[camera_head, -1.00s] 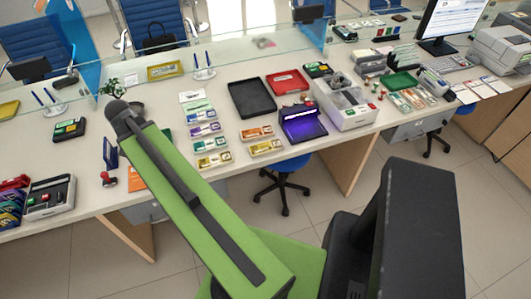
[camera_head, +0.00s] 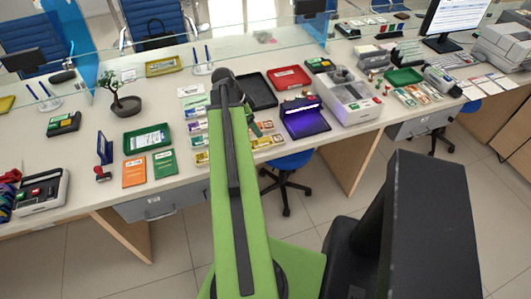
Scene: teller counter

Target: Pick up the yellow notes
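The yellow notes (camera_head: 267,142) lie as a banded bundle on the counter (camera_head: 345,133), just right of my raised green arm. The arm covers their left end. The orange notes (camera_head: 266,127) lie just behind them, also partly covered. Another pale yellow bundle (camera_head: 202,158) shows at the arm's left edge, mostly hidden. My gripper is hidden behind my arm. A small dark and green piece shows at the arm's right edge near the orange notes, and I cannot tell what it is.
A black tray (camera_head: 262,92), a red tray (camera_head: 289,78) and a purple-lit device (camera_head: 304,118) stand behind and right of the notes. Left are a green tray (camera_head: 147,139), booklets and a bonsai (camera_head: 122,100). A glass screen runs along the counter's back.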

